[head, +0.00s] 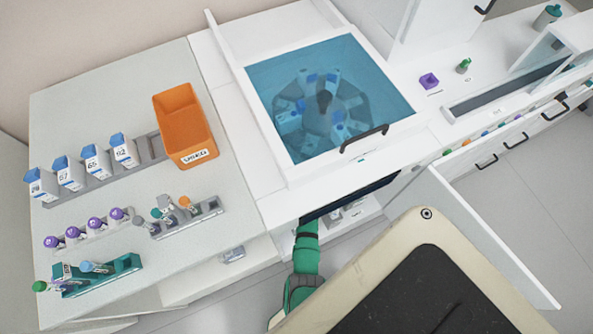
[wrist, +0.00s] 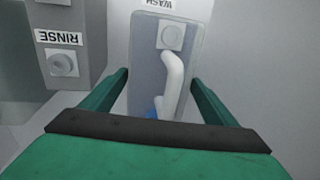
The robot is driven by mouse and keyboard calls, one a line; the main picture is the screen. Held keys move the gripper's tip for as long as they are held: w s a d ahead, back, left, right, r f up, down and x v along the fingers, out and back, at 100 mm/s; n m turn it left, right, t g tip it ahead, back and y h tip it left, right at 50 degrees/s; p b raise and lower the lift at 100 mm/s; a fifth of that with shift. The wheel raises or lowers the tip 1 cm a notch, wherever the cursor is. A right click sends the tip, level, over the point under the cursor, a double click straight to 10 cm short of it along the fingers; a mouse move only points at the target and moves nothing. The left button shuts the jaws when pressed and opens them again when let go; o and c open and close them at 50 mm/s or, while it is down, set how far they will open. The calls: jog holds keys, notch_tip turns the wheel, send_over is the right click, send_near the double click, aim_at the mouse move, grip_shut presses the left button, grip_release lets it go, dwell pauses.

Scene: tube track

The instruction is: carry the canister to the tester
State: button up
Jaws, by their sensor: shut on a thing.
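In the wrist view a translucent grey canister (wrist: 147,60) with a white curved handle (wrist: 173,85) and a round cap stands between the green fingers of my gripper (wrist: 160,80). My gripper is shut on the canister; the exact contact at the fingertips is hard to see. An upside-down WASH label (wrist: 160,3) is just beyond it. In the head view my green arm reaches down to the open compartment under a white machine (head: 283,190) with a blue see-through lid, and the gripper is hidden there. I cannot tell for certain whether this machine is the tester.
A grey block labelled RINSE (wrist: 75,45) with a round port is left of the canister. An open white cabinet door (head: 490,240) stands to the right of my arm. The left bench (head: 120,110) holds an orange bin (head: 183,120), boxes and tube racks.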

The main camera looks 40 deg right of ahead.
jog(key=shift+f, duration=0.1)
jog(key=o, duration=1.8)
jog(key=shift+o, duration=0.2)
jog(key=shift+s, duration=0.1)
